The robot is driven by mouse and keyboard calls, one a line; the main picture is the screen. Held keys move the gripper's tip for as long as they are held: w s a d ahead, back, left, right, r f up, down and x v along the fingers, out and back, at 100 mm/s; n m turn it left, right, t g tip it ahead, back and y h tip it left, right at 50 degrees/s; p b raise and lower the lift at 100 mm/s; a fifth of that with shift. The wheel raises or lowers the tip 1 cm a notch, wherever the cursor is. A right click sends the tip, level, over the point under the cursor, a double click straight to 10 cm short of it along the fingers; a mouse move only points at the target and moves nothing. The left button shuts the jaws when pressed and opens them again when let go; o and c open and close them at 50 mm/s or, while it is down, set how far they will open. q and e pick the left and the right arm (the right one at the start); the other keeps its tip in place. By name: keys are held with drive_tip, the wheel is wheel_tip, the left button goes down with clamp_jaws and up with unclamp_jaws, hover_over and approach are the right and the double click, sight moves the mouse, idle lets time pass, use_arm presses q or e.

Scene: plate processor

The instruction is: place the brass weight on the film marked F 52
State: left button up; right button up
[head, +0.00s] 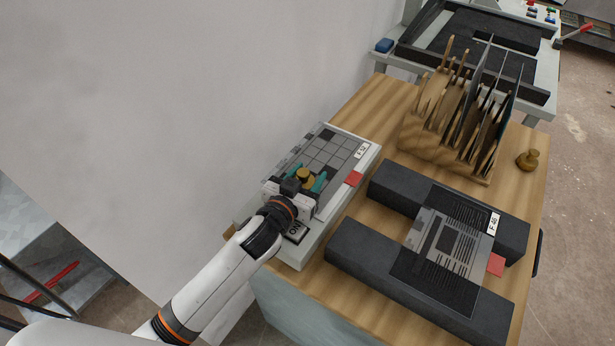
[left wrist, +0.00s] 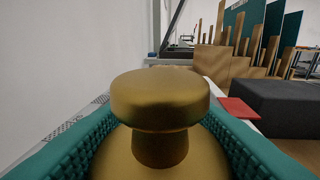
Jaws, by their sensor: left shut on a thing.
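My left gripper (head: 304,183) is shut on a brass weight (head: 305,175), with its teal fingers on either side. In the left wrist view the brass weight (left wrist: 160,105) fills the middle, upright, its round knob on top and its wider body between the teal finger pads. The gripper and weight are over the near part of the film marked F 52 (head: 335,152), a grey sheet with a grid pattern on a pale light table. Whether the weight touches the film cannot be told. My right gripper is not in view.
A second brass weight (head: 529,160) stands on the wooden table's right side. A wooden rack (head: 437,145) with upright plates stands behind. A red tab (head: 354,178) is at the F 52 film's edge. A wall rises on the left.

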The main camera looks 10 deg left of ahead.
use_arm(q)
drive_tip(key=shift+f, duration=0.15)
drive_tip(key=o, duration=1.3)
drive_tip(key=b+v, duration=0.1)
drive_tip(key=v, duration=1.1)
